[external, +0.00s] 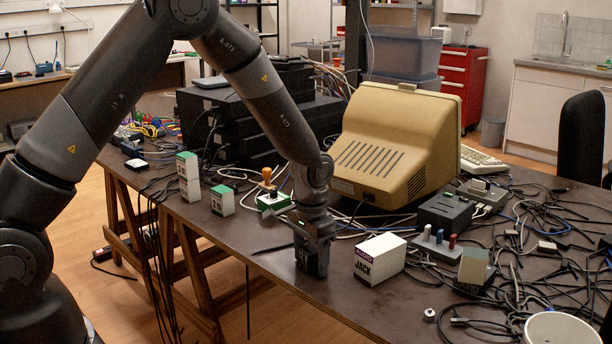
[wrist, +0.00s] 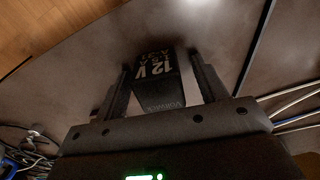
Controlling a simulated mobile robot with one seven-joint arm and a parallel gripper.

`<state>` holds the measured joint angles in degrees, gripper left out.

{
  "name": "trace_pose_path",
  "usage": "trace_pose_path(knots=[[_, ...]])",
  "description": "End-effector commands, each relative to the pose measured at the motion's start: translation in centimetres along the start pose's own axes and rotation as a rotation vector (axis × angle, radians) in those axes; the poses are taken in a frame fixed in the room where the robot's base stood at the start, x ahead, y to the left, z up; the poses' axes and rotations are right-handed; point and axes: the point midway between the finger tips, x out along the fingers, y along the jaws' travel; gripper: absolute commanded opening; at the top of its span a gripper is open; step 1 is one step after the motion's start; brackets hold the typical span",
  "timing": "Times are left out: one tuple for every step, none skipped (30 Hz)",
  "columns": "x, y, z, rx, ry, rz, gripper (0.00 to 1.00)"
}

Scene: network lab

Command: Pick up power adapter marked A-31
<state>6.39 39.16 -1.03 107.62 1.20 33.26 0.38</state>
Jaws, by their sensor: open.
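The power adapter (wrist: 160,88) is a black block with white print reading "12 V" in the wrist view.
A white box marked JACK (external: 380,259) stands just right of my gripper. A beige monitor (external: 395,145) stands behind it. A wooden-handled stamp (external: 268,180) and green-and-white boxes (external: 222,200) are to the left. Tangled cables (external: 540,225) cover the right side.

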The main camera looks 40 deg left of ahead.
Motion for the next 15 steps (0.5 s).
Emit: trace_pose_path(knots=[[-0.03,0.00,-0.02,0.000,0.001,0.000,0.65],[-0.04,0.00,-0.02,0.000,0.001,0.000,0.65],[-0.05,0.00,-0.02,0.000,0.001,0.000,0.65],[-0.05,0.00,-0.02,0.000,0.001,0.000,0.63],[-0.05,0.00,-0.02,0.000,0.001,0.000,0.61],[-0.05,0.00,-0.02,0.000,0.001,0.000,0.57],[-0.06,0.01,-0.02,0.000,0.001,0.000,0.55],[-0.06,0.00,-0.02,0.000,0.001,0.000,0.52],[-0.06,0.00,-0.02,0.000,0.001,0.000,0.49],[-0.07,0.00,-0.03,0.000,0.001,0.000,0.47],[-0.07,0.00,-0.02,0.000,0.001,0.000,0.44],[-0.07,0.01,-0.03,0.000,0.001,0.000,0.41],[-0.07,0.01,-0.02,0.000,0.001,0.000,0.38],[-0.07,0.01,-0.02,0.000,0.001,0.000,0.36],[-0.07,0.00,-0.03,0.000,0.001,0.000,0.33]])
